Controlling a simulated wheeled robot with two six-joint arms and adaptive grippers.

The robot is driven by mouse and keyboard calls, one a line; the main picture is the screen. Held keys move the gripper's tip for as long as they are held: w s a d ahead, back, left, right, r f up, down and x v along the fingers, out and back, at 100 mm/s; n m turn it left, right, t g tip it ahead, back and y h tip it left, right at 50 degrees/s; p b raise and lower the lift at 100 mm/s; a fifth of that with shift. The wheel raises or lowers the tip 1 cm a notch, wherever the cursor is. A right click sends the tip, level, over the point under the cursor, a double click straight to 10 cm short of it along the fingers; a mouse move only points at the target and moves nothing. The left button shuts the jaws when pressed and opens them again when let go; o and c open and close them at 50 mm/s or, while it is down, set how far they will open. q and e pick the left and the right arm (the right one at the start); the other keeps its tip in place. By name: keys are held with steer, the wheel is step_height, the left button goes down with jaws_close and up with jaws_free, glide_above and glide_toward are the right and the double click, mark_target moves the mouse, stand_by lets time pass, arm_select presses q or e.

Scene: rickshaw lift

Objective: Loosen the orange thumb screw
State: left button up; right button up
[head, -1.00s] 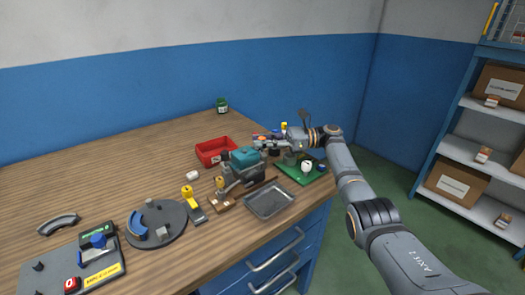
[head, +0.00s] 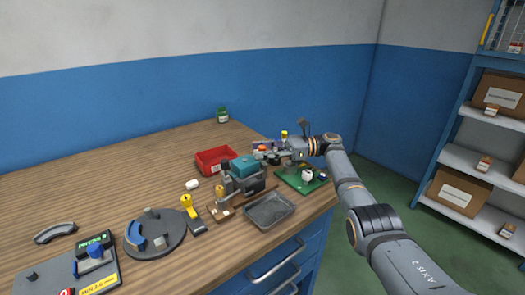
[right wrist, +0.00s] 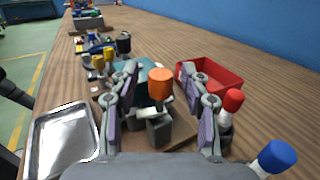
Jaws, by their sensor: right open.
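The orange thumb screw (right wrist: 160,88) stands upright on a grey metal block (right wrist: 158,128) in the right wrist view. Its orange head is between the two fingers of my right gripper (right wrist: 164,88), with a gap showing on both sides. The right gripper is open and holds nothing. In the head view my right gripper (head: 272,153) is at the far right part of the bench, behind the teal-topped fixture (head: 244,167). There the screw is too small to tell clearly. My left gripper is not in view.
A red bin (head: 213,161) and a metal tray (head: 270,210) stand near the fixture. A green board (head: 300,180) lies to the right. A red-capped post (right wrist: 231,103) and a blue-capped post (right wrist: 277,158) stand close to the right finger.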

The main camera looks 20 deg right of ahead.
mark_target(263, 147)
step_height(263, 147, up, 10)
stand_by(0.4)
steer(key=shift+f, duration=0.1)
